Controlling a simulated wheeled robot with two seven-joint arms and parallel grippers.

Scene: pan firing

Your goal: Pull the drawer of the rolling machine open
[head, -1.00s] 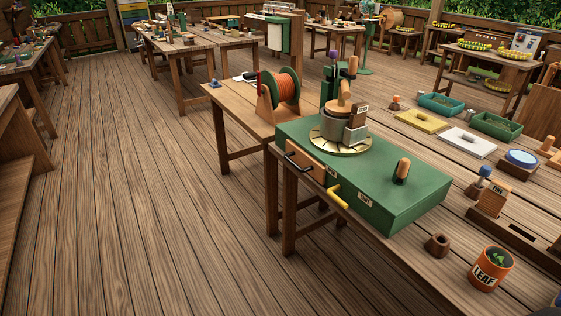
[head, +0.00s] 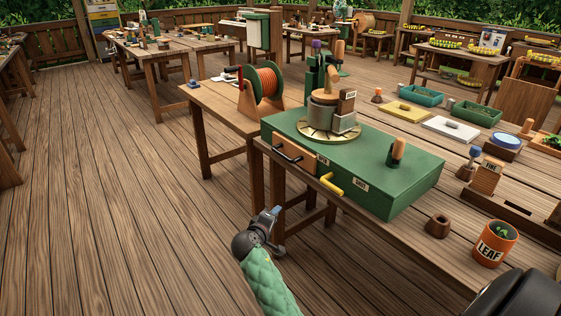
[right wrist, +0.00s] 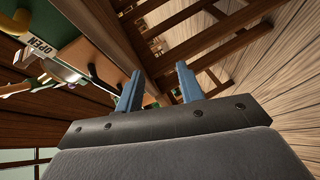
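The green rolling machine (head: 375,185) stands on the wooden bench. Its wooden drawer front (head: 306,160) with a black bar handle (head: 287,152) is on its left side and looks flush. The black handle (right wrist: 101,77) also shows in the right wrist view, left of the fingers, with an OPEN label (right wrist: 42,47) beyond it. My right gripper (head: 273,225) is below and in front of the drawer, apart from the handle. In the right wrist view its two blue-grey fingers (right wrist: 158,70) are spread, with nothing between them. My left gripper is not in view.
A yellow handle (head: 331,184) sticks out beside the drawer. A cable reel (head: 263,82) stands on the adjoining table behind. A brown cup (head: 438,225) and a LEAF pot (head: 494,243) stand on the bench at right. The floor left of the bench is clear.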

